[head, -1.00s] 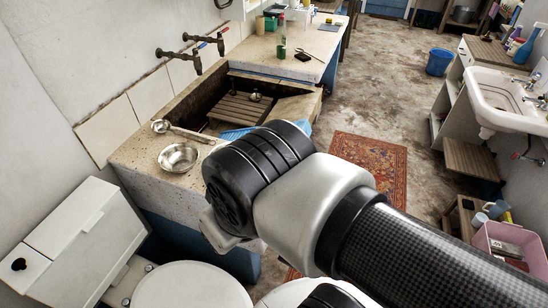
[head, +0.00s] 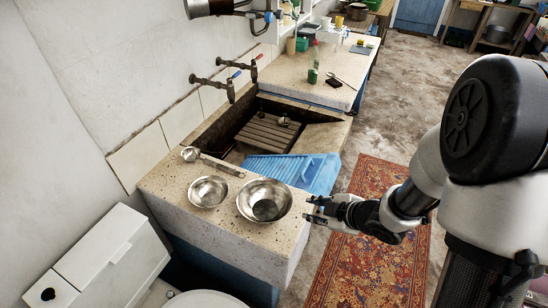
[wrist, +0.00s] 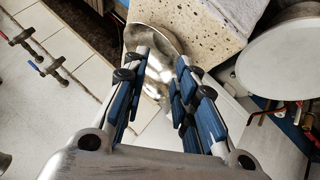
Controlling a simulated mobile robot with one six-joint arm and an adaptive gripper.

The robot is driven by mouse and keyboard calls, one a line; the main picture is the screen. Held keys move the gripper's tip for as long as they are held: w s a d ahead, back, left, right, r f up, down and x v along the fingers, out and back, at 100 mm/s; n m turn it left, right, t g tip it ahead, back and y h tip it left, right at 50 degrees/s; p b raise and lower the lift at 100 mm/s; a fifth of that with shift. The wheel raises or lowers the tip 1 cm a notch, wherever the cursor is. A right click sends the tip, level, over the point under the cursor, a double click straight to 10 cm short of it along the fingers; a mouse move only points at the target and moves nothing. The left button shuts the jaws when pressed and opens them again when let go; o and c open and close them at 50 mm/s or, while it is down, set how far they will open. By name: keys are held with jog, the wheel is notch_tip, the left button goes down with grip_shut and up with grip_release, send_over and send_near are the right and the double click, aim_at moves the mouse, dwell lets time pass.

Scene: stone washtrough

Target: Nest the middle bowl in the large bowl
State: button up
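Two shiny steel bowls stand upright, side by side, on the near stone ledge. The smaller, apparently the middle bowl (head: 208,191), is on the left; the large bowl (head: 264,199) is on its right, with nothing clearly seen inside. My gripper (head: 313,209) is just right of the large bowl, near the ledge's right edge, with a small gap in the head view. Its fingers are spread and empty. In the wrist view a steel bowl, probably the large one (wrist: 160,42), shows behind and between the fingertips (wrist: 165,65), partly hidden by them.
A ladle (head: 212,162) lies behind the bowls. The trough holds a slatted wooden board (head: 268,133) and a blue washboard (head: 290,170). Wall taps (head: 225,82) project above the trough. A toilet cistern (head: 110,262) stands at front left. Floor with a rug (head: 375,265) is right.

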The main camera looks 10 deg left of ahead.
jog(key=a+f+y+b, duration=0.1)
jog(key=a+f, duration=0.2)
jog(key=a, duration=0.1)
jog(key=a+f+n+g+y+b, duration=0.1)
jog(key=a+f, duration=0.2)
jog(key=a, duration=0.1)
jog(key=a+f+n+b, duration=0.1)
jog(key=a+f, duration=0.2)
jog(key=a, duration=0.1)
jog(key=shift+w+a+f+g+y, duration=0.25)
jog(key=shift+w+a+g+y, duration=0.05)
jog(key=shift+w+a+y, duration=0.1)
jog(key=b+x, duration=0.3)
jog(key=x, duration=0.2)
jog(key=shift+a+f, duration=0.25)
jog(key=shift+a, duration=0.05)
jog(key=shift+r, duration=0.1)
jog(key=shift+c, duration=0.3)
grip_shut()
jog(key=shift+w, duration=0.1)
